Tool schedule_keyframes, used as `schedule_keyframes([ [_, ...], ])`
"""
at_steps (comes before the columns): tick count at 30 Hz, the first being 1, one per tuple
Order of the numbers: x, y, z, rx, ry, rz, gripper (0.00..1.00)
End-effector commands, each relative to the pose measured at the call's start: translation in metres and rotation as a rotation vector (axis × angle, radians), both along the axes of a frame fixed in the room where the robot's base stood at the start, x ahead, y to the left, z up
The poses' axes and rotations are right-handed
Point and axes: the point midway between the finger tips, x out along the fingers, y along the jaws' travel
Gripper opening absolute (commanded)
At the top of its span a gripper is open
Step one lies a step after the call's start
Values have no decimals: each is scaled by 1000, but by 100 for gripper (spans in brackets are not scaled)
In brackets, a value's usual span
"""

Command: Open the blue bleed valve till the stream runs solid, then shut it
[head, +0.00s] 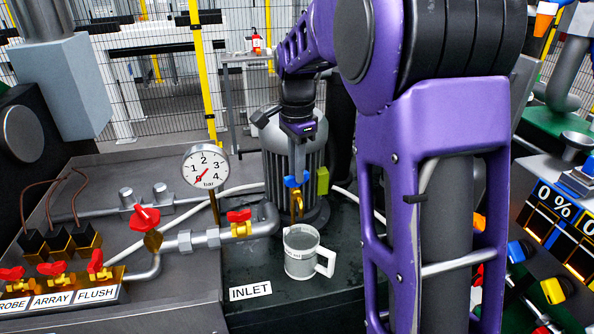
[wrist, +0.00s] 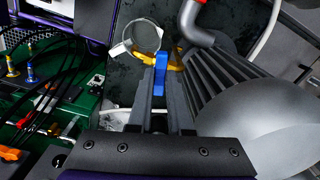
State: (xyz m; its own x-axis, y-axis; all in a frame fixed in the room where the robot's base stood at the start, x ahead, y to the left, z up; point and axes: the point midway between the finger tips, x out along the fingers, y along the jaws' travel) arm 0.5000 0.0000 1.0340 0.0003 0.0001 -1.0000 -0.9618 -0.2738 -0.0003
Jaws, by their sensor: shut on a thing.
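The blue bleed valve (head: 296,181) has a blue handle on a brass body and sits on the front of the grey ribbed housing (head: 283,150). My gripper (head: 299,165) reaches down to it from above. In the wrist view the blue handle (wrist: 161,72) lies between the two fingertips (wrist: 160,85), and my gripper is shut on it. The brass spout (head: 298,206) points down above a clear jug (head: 302,258) with a white handle. The jug's rim also shows in the wrist view (wrist: 143,22). I cannot make out a stream from the spout.
A pressure gauge (head: 206,166) stands left of the housing. Red-handled valves (head: 145,217) sit on pipes to the left, with more by the FLUSH label (head: 96,294). An INLET label (head: 250,291) lies on the dark bench. My purple arm covers the area right of the jug.

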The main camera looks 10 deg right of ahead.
Motion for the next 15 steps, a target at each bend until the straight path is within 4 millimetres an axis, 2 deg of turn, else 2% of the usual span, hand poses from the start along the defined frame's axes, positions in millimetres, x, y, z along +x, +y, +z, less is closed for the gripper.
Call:
schedule_keyframes([
  [3,0,0,0,-1,2,74,0],
  [12,0,0,0,0,1,88,0],
  [15,0,0,1,0,1,143,0],
])
